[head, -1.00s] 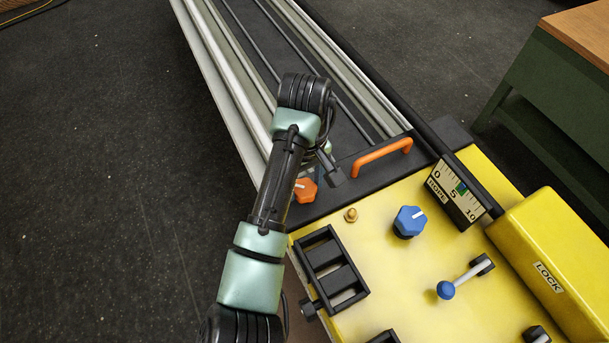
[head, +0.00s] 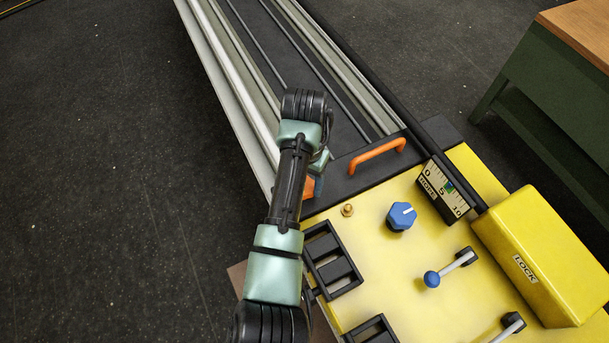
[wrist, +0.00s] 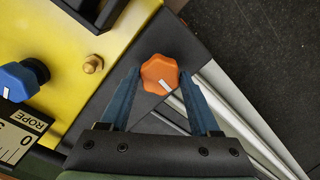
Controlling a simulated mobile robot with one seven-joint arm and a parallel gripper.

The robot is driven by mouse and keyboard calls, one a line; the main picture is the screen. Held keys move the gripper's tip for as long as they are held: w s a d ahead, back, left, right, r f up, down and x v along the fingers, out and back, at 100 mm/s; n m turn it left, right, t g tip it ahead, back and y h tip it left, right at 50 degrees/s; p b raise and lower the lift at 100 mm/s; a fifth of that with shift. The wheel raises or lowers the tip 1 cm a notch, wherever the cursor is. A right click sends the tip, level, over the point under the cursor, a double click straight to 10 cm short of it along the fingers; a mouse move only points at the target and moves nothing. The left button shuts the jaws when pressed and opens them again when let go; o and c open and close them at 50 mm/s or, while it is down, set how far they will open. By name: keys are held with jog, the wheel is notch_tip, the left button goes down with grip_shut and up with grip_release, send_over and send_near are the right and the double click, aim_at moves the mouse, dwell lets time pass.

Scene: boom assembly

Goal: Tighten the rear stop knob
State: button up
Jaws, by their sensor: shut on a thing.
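The orange lobed knob (wrist: 160,72) with a white pointer line sits on the dark end plate beside the yellow panel. In the wrist view my gripper (wrist: 160,77) has one blue finger on each side of it and is shut on it. The white line points to the lower right there. In the head view the orange knob (head: 308,188) is mostly hidden behind my arm, and my gripper's fingers (head: 319,186) show only in part. No label for the knob is in sight.
A blue knob (head: 401,216), a brass stud (head: 347,210) and a blue-tipped lever (head: 432,279) stand on the yellow panel. An orange handle (head: 377,156), a ROPE gauge (head: 444,191) and a yellow LOCK box (head: 545,255) are nearby. Long rails (head: 235,75) run away behind.

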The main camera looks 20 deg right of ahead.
jog(key=m+p, duration=0.1)
jog(key=m, duration=0.3)
jog(key=shift+m, duration=0.3)
jog(key=m+p, duration=0.1)
jog(key=m, duration=0.2)
jog(key=shift+m, duration=0.4)
jog(key=m+p, duration=0.1)
jog(key=m, duration=0.3)
jog(key=shift+m, duration=2)
jog(key=o, duration=1.4)
jog(key=shift+c, duration=0.2)
notch_tip(320, 180, up, 13)
jog(key=shift+p, duration=0.35)
